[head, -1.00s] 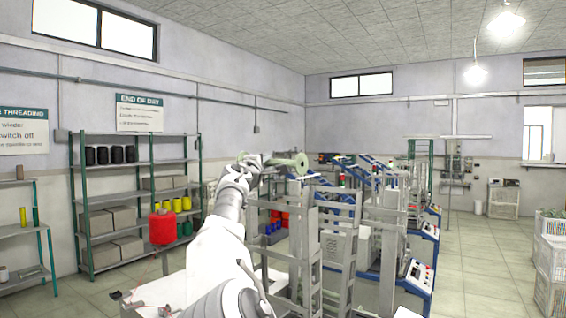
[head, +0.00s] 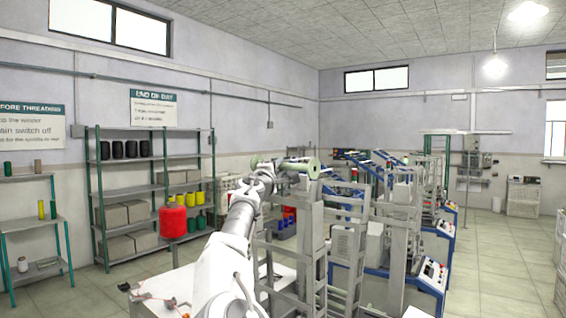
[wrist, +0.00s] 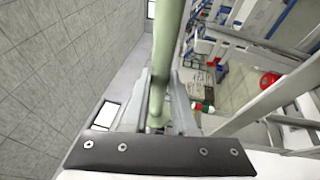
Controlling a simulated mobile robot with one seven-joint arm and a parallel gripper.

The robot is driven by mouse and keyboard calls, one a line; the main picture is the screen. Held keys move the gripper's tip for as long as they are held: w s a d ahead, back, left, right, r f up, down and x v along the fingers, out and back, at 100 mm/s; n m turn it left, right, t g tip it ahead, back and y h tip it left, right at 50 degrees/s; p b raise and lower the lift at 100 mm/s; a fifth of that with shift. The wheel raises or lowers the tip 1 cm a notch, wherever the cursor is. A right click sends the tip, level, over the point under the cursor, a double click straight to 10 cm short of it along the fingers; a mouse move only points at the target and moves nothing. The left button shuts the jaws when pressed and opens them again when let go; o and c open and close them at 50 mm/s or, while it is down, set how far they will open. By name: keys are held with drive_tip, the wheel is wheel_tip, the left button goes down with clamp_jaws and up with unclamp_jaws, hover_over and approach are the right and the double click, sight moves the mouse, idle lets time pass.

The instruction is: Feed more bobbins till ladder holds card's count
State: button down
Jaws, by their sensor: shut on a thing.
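My gripper (head: 268,172) is shut on a pale green bobbin and holds it up in the air, level with the top of the grey metal frames. The bobbin's round end flange (head: 313,168) shows right of the gripper in the head view. In the wrist view its green barrel (wrist: 168,50) runs upward from between the fingers (wrist: 157,112). A grey ladder-like frame (head: 345,245) stands right of my arm, with rungs and uprights; the bobbins it holds cannot be counted from here. I cannot make out a card with a count.
A red spool (head: 173,221) stands left of my arm, behind a white table (head: 135,290). Green shelves (head: 92,200) with boxes and spools line the left wall. Blue-based machines (head: 432,275) stand at right. The floor (head: 500,260) farther right is clear.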

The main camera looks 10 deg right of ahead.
wheel_tip(320, 180, down, 3)
drive_tip(key=shift+w+f+b, duration=0.1)
drive_tip(key=shift+w+b, duration=0.05)
drive_tip(key=shift+b, duration=0.35)
drive_tip(key=shift+d+b, duration=0.1)
drive_tip(key=shift+b, duration=0.3)
idle(0.5)
wheel_tip(320, 180, down, 6)
drive_tip(key=b, duration=0.6)
drive_tip(key=shift+d, duration=0.1)
wheel_tip(320, 180, down, 6)
drive_tip(key=b, duration=0.6)
drive_tip(key=shift+w+d, duration=0.15)
